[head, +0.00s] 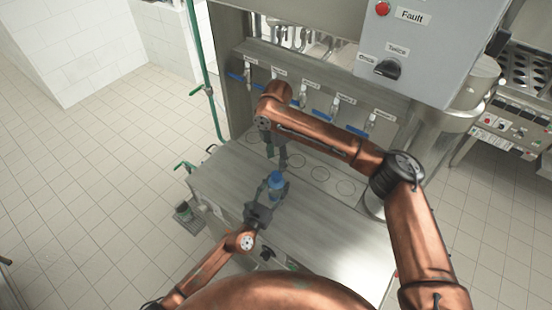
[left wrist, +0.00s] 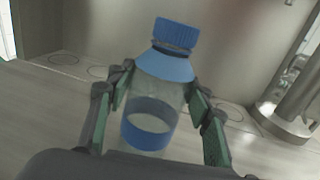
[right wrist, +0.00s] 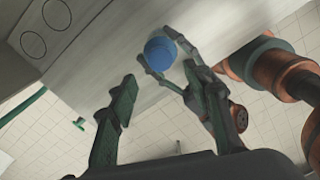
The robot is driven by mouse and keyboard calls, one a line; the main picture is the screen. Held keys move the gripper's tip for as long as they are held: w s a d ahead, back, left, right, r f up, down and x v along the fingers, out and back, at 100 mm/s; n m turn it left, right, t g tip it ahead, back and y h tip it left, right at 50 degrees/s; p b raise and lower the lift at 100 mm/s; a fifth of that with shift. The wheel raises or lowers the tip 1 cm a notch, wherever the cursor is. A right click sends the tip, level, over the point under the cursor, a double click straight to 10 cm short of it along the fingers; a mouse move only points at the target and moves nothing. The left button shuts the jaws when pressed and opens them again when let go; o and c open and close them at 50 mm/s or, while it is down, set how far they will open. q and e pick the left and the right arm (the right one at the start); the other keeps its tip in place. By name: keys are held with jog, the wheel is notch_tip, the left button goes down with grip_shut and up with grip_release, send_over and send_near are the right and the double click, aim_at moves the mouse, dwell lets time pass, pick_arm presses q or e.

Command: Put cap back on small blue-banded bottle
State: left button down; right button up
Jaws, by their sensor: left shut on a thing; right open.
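The small clear bottle (left wrist: 150,108) has a blue band and a blue shoulder. My left gripper (head: 270,189) is shut around its body and holds it roughly upright, leaning a little in the left wrist view. The blue cap (left wrist: 175,33) sits on top of the neck; I cannot tell whether it is fully seated. The cap also shows from above in the right wrist view (right wrist: 160,53). My right gripper (head: 279,156) is open and empty. Its fingers (right wrist: 159,80) point toward the cap but are apart from it.
The steel counter (head: 325,225) is mostly bare. Circles are marked on its back part (head: 320,174), below a row of taps with blue handles (head: 327,116). A grey control box (head: 425,45) overhangs at the right. A green pipe (head: 205,85) runs at the left.

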aim_at(276, 175)
jog(key=shift+f, duration=4)
grip_shut()
jog(key=m, duration=0.4)
jog(key=shift+m, duration=0.3)
jog(key=m, duration=0.3)
jog(key=shift+m, duration=0.4)
jog(key=m, duration=0.7)
grip_release()
